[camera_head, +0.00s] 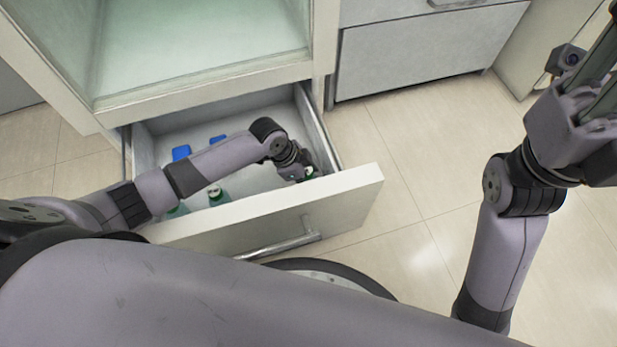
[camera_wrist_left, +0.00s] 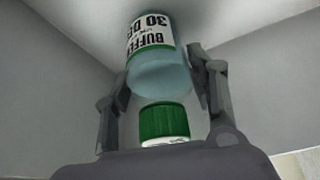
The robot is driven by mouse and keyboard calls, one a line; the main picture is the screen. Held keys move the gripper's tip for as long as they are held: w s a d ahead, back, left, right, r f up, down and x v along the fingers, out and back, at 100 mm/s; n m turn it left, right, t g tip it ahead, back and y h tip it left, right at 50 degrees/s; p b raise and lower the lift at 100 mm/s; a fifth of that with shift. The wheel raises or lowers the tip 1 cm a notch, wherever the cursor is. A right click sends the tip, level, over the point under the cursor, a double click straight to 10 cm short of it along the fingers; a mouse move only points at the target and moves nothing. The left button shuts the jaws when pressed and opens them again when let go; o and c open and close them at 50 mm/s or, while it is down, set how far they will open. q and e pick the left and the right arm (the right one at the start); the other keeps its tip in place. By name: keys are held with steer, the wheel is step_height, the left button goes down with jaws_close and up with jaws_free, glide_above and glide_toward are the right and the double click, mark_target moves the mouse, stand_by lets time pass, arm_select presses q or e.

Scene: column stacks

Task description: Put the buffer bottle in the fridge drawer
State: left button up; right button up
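The buffer bottle (camera_wrist_left: 157,66) is clear bluish with a white and green label reading "BUFFER" and a green cap (camera_wrist_left: 163,121). In the head view my left gripper (camera_head: 300,174) is down inside the right end of the open fridge drawer (camera_head: 275,213); the arm hides most of the bottle there. My right gripper (camera_head: 598,78) is raised at the upper right, over the floor, away from the drawer; its finger opening is unclear.
In the drawer, left of my gripper, are a green bottle with a pale cap (camera_head: 214,191), another green item (camera_head: 178,211) and blue-capped items (camera_head: 181,152). The empty glass-backed compartment (camera_head: 200,45) is above. Tiled floor (camera_head: 430,150) lies clear to the right.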

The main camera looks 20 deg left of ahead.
arm_select(q)
steer(key=shift+o, duration=1.3)
